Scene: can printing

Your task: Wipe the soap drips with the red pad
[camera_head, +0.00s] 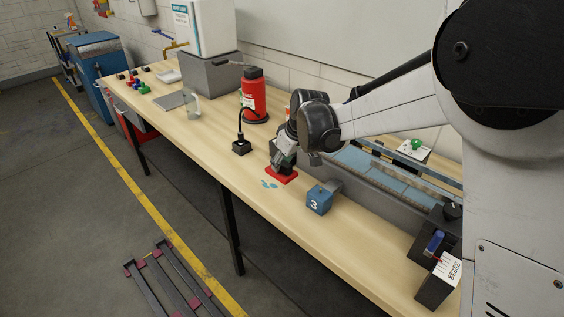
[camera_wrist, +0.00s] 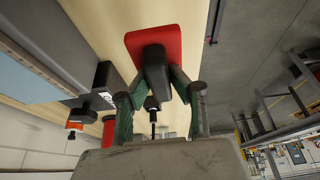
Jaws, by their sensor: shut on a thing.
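The red pad (camera_head: 284,176) is a flat red plate with a black handle (camera_wrist: 155,68). It is at the bench top, and I cannot tell whether it touches the wood. My gripper (camera_head: 281,160) is shut on the handle from above; in the wrist view its green-sided fingers (camera_wrist: 158,82) stand on either side of the handle. The soap drips (camera_head: 268,184) are small blue spots on the wood, just left of and in front of the pad's near edge in the head view. Any drips under the pad are hidden. I see no drips in the wrist view.
A blue block marked 3 (camera_head: 319,202) stands right of the pad. A conveyor (camera_head: 357,165) runs behind. The bench's front edge is close to the drips.

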